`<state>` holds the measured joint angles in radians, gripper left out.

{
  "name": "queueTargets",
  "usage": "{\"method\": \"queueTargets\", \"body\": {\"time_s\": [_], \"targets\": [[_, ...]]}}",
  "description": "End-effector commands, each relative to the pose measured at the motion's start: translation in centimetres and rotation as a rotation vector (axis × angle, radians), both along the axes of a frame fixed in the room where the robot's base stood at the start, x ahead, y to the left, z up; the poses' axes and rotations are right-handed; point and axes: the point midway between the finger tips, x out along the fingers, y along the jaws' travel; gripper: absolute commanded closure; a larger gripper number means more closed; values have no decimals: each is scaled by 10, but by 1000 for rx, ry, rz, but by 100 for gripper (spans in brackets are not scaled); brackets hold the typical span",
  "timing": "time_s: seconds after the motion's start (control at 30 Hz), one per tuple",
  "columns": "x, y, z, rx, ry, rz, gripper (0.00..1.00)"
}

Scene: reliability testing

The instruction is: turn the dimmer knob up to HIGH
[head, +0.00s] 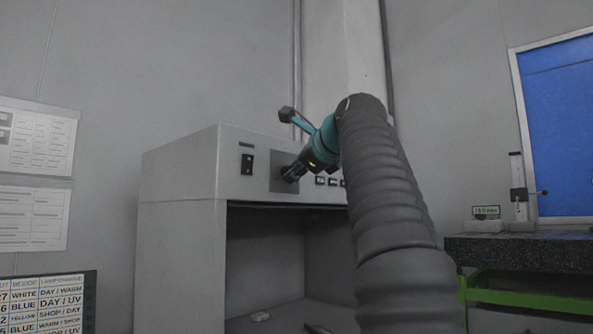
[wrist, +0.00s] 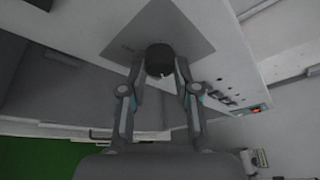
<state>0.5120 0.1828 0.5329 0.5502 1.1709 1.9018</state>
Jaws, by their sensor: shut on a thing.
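The dimmer knob (wrist: 160,58) is a dark round knob on a square grey plate (wrist: 178,28) in the wrist view. A small light mark shows near its lower edge; the plate's lettering is too small to read. My gripper (wrist: 160,68) has one finger on each side of the knob and is shut on it. In the head view my gripper (head: 291,176) reaches the grey plate (head: 279,183) on the front of a light grey cabinet (head: 178,165). There the knob is mostly hidden behind my gripper.
A black rocker switch (head: 247,164) sits left of the plate. The cabinet's open bay (head: 265,255) lies below. A dark stone bench (head: 520,249) stands at the right.

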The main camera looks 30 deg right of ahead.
Motion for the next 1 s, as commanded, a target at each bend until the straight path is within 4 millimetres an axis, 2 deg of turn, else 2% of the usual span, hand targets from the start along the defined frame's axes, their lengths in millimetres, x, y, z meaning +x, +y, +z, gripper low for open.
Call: {"method": "queueTargets", "body": {"time_s": [0.5, 0.53, 0.6, 0.63, 1.0], "targets": [[0, 1, 2, 17, -1, 1, 100], [0, 1, 2, 17, -1, 1, 67], [0, 1, 2, 17, 0, 1, 49], [0, 0, 2, 17, 0, 1, 44], [-3, 0, 2, 16, 3, -1, 44]]}}
